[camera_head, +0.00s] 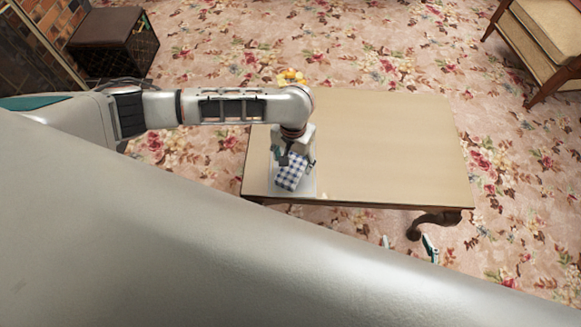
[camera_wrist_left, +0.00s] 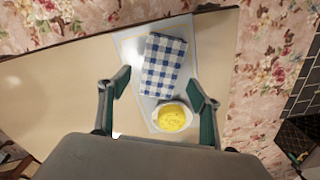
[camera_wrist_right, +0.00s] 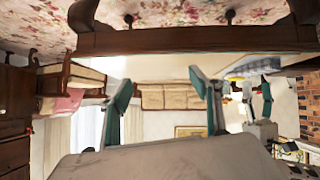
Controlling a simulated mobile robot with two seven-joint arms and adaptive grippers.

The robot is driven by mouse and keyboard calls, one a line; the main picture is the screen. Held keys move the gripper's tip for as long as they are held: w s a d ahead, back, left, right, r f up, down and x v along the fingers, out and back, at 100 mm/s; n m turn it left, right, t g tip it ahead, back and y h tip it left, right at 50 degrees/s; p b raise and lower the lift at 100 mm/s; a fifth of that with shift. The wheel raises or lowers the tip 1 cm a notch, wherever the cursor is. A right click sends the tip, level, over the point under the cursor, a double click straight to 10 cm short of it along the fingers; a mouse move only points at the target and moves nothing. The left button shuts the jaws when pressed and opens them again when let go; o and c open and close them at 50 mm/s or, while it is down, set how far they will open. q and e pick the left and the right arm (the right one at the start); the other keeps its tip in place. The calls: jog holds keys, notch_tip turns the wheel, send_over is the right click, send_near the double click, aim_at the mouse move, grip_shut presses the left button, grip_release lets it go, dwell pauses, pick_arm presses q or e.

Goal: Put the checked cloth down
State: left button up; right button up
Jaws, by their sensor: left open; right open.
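The blue-and-white checked cloth (camera_head: 291,172) lies as a folded rectangle on a pale mat or tray (camera_head: 306,187) at the left end of the table. In the left wrist view the cloth (camera_wrist_left: 165,66) lies beyond and between the fingertips, with a gap to each finger. My left gripper (camera_head: 293,159) is open above the cloth and hides part of it in the head view. My right gripper (camera_head: 408,244) is open and empty in front of the table's near edge; its fingers also show in the right wrist view (camera_wrist_right: 160,95).
The wooden table (camera_head: 390,140) is bare to the right. A white bowl with yellow contents (camera_wrist_left: 173,118) stands beside the cloth on the mat. Yellow items (camera_head: 290,77) show behind my left arm. A dark stool (camera_head: 112,42) and an armchair (camera_head: 545,35) stand farther off.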

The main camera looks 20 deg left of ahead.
pick_arm(q)
notch_tip(320, 180, up, 7)
jog(key=p, duration=0.3)
jog(key=s+d+f+m+t+h, duration=0.1)
jog(key=s+d+t+h, duration=0.2)
jog(key=d, duration=0.5)
jog(key=s+d+f+m+t+h, duration=0.1)
jog(key=s+d+h, duration=0.25)
jog(key=d, duration=0.35)
jog(key=m+t+y, duration=0.1)
jog(key=t+y, duration=0.3)
jog(key=t, duration=0.3)
send_near(294, 170)
jog(key=s+a+r, duration=0.3)
jog(key=s+a, duration=0.2)
jog(key=s, duration=0.1)
jog(key=shift+w+a, duration=0.15)
jog(key=shift+w, duration=0.1)
